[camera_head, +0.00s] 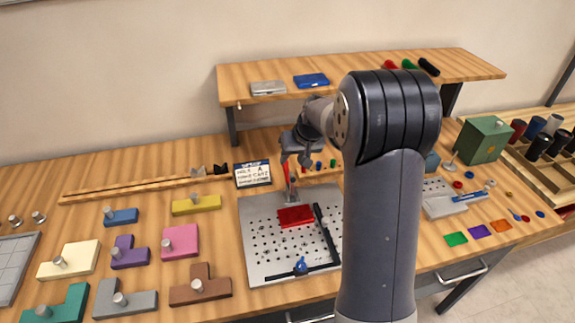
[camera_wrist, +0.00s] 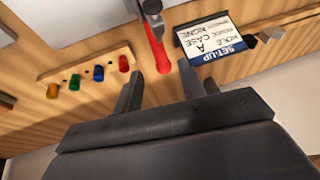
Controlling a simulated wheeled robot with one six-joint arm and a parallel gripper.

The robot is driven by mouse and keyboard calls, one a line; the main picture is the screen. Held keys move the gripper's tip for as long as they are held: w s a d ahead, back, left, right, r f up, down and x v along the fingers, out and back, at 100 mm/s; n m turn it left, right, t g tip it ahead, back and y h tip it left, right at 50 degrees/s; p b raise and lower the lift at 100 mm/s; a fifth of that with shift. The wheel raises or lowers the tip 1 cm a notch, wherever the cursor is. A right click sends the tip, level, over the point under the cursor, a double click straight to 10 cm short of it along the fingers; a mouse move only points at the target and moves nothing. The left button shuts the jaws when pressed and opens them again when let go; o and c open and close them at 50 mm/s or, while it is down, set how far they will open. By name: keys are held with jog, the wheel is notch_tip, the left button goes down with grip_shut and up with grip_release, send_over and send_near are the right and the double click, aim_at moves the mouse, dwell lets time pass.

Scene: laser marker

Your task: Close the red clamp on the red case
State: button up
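The red case (camera_head: 296,215) lies flat on the grey perforated plate (camera_head: 262,262). The red clamp (camera_head: 287,174) stands at the case's far edge, its red handle pointing up from a metal base. In the wrist view the red handle (camera_wrist: 156,46) comes down from the top, its rounded end just ahead of the gap between my fingers. My gripper (camera_wrist: 160,88) is open and empty, apart from the handle as far as I can see. In the head view my gripper (camera_head: 303,158) is close beside the handle's top and partly hidden by my arm.
A set-up card (camera_head: 253,174) stands behind the plate. A wooden strip with coloured pegs (camera_wrist: 99,72) is near the gripper. Black fence bars (camera_head: 327,235) and a blue knob (camera_head: 300,266) sit on the plate. A raised shelf (camera_head: 240,72) spans the back. Coloured blocks fill the left.

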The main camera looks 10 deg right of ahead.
aim_at(287, 167)
jog(key=x, duration=0.6)
jog(key=shift+p, duration=0.4)
jog(key=shift+c, duration=0.6)
grip_shut()
